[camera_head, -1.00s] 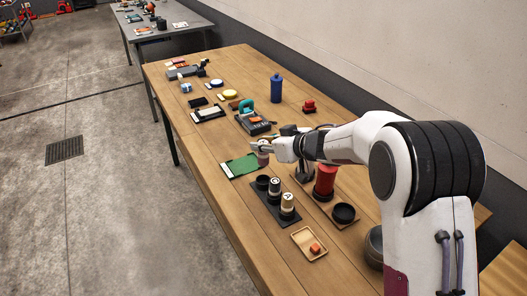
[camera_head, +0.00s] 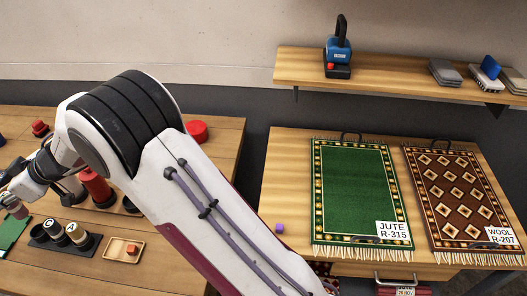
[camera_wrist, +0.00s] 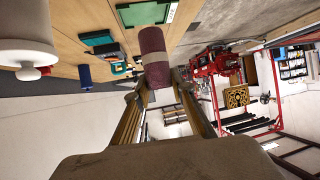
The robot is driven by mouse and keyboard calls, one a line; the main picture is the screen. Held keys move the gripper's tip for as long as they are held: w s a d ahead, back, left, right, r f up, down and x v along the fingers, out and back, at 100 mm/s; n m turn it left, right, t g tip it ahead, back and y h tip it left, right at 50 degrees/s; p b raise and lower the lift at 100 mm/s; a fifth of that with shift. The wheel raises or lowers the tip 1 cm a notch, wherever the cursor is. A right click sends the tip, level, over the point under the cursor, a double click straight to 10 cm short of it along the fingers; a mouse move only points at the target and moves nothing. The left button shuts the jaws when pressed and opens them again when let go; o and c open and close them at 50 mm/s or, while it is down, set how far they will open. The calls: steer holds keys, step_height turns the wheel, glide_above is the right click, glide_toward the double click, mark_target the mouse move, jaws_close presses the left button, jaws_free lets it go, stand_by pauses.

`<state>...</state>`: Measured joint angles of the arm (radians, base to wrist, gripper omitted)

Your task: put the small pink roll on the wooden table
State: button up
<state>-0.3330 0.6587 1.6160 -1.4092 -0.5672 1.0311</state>
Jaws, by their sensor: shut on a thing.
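The small pink roll (camera_wrist: 154,55) is a dull mauve-pink cylinder with a pale band, held between the fingertips of my gripper (camera_wrist: 160,88) in the wrist view. In the head view, the roll (camera_head: 17,210) shows at the left edge, by the green mat; whether it touches anything there I cannot tell. My gripper (camera_head: 6,197) is partly cut off there. A long wooden table (camera_head: 180,262) is below the arm at left. Another wooden table (camera_head: 285,185) at right bears a green rug (camera_head: 358,190) and a brown patterned rug (camera_head: 457,200).
Near the gripper are the green mat (camera_head: 10,232), a black holder with cups (camera_head: 62,245), a small tray (camera_head: 107,247) and a red cylinder (camera_head: 95,186). A wall shelf (camera_head: 390,78) overhangs the right table.

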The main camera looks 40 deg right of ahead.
step_height(320, 180, up, 11)
steer(key=d+m+t+h, duration=0.3)
steer(key=d+m, duration=0.1)
steer(key=d, duration=3.3)
steer(key=s+d+m+t+h, duration=0.2)
steer(key=s+d+m+h, duration=0.3)
steer(key=s+d, duration=2.3)
step_height(320, 180, down, 18)
steer(key=w+d, duration=0.1)
steer(key=w, duration=0.1)
steer(key=shift+w+d, duration=0.25)
steer(key=shift+f, duration=2.85)
steer(key=shift+f, duration=0.1)
